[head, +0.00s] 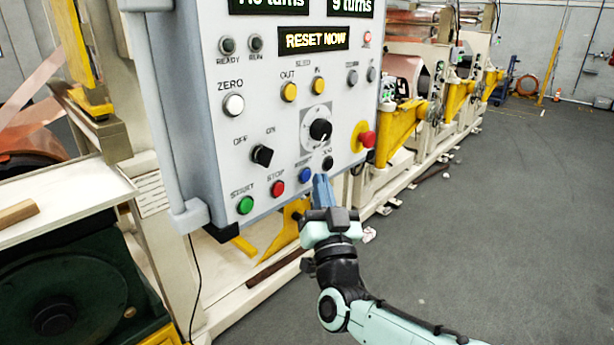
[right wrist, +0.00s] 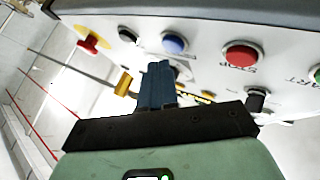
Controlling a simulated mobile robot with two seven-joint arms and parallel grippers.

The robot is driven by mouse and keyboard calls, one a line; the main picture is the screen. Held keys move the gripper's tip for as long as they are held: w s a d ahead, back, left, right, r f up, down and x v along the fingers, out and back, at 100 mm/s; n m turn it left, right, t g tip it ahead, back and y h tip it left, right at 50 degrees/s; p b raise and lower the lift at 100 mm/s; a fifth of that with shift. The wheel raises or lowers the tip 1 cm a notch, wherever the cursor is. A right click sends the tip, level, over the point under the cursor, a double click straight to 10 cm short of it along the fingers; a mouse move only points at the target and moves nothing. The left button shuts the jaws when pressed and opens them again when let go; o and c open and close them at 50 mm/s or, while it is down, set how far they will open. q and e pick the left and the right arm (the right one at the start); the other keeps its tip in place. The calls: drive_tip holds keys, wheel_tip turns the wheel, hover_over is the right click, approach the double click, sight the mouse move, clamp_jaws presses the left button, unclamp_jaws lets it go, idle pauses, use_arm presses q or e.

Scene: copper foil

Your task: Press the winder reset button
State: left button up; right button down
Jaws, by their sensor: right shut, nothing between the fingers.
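The control panel (head: 200,80) stands ahead, with a lit "RESET NOW" display (head: 313,40). The blue reset button (head: 305,174) is in its bottom row, between the red stop button (head: 277,188) and a small black button (head: 327,162). The blue button also shows in the right wrist view (right wrist: 173,42), just beyond the fingertips. My right gripper (head: 322,182) is shut and empty, its blue-grey fingers pointing up at the panel, just right of the blue button. Contact with the panel cannot be told. My left gripper is not in view.
A green start button (head: 245,205) is farther left. A red emergency stop (head: 367,139) on a yellow base sticks out at the panel's right. Yellow and white machines (head: 400,130) line the back. The grey floor (head: 520,230) at right is open.

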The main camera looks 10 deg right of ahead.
drive_tip(key=shift+w, duration=0.1)
idle(0.3)
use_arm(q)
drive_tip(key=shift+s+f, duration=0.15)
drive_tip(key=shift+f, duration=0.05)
use_arm(e)
drive_tip(key=shift+w+a, duration=0.25)
drive_tip(key=shift+w+a, duration=0.3)
drive_tip(key=shift+w, duration=0.05)
idle(0.7)
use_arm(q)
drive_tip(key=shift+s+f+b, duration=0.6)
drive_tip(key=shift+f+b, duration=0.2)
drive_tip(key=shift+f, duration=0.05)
use_arm(e)
drive_tip(key=shift+s+d, duration=0.55)
drive_tip(key=shift+s, duration=0.2)
drive_tip(key=shift+w, duration=0.1)
